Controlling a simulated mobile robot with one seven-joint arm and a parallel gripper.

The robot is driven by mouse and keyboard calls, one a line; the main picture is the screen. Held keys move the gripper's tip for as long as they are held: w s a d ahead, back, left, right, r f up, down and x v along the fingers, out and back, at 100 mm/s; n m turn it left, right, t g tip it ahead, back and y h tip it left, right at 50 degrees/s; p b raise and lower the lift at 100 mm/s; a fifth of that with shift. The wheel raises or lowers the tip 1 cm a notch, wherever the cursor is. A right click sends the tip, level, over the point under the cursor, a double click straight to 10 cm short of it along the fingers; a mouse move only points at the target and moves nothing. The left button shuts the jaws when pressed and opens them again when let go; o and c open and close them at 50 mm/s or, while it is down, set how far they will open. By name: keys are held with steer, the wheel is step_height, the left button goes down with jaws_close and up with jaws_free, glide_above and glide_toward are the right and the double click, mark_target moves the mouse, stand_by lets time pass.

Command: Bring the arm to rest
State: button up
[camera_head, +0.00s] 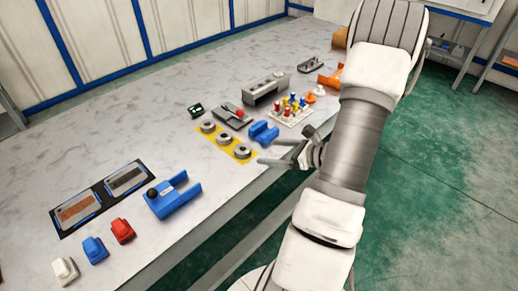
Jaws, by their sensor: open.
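My arm (350,150) comes up from the bottom right and folds over at the top right, in front of the table's right side. My gripper (271,152) points left at the table's front edge, close to the yellow strip with grey rings. Its jaws are open and I see nothing between them. The wrist partly hides the space behind it.
The long grey table (120,130) bears a yellow strip (209,138), a blue bracket (263,133), a peg board (292,110), a grey block (266,88) and a blue holder (172,197). Red, blue and white blocks sit front left. Green floor (430,190) lies open at right.

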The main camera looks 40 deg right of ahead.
steer(key=shift+v, duration=1.1)
steer(key=shift+a, duration=0.1)
